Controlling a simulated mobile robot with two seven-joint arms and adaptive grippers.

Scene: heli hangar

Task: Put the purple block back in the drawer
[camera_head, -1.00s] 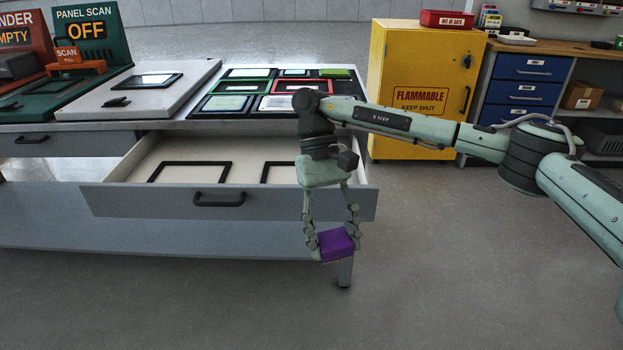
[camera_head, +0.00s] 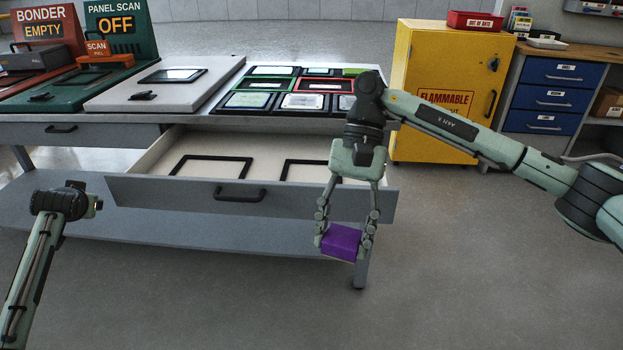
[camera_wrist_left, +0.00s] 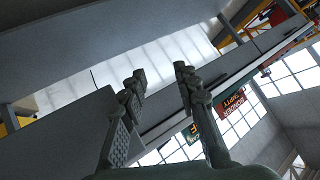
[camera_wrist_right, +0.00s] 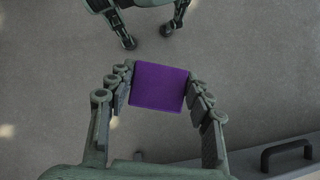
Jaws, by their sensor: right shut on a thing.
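The purple block (camera_head: 340,242) is held between the fingertips of my right gripper (camera_head: 345,232), which points down. In the right wrist view the block (camera_wrist_right: 159,87) sits squarely between both fingers, above bare floor. The grey drawer (camera_head: 150,190) is pulled open under the bench; two black frames, left (camera_head: 212,166) and right (camera_head: 303,170), lie on its pale floor. The block hangs in front of the drawer's right end, outside it. In the left wrist view my left gripper (camera_wrist_left: 158,78) is open and empty. In the head view its fingers are hidden.
The bench top carries a tray of panels (camera_head: 290,100), a grey board (camera_head: 120,97) and the panel scan station (camera_head: 115,17). A yellow flammable cabinet (camera_head: 440,90) stands right of the bench. The floor in front is clear.

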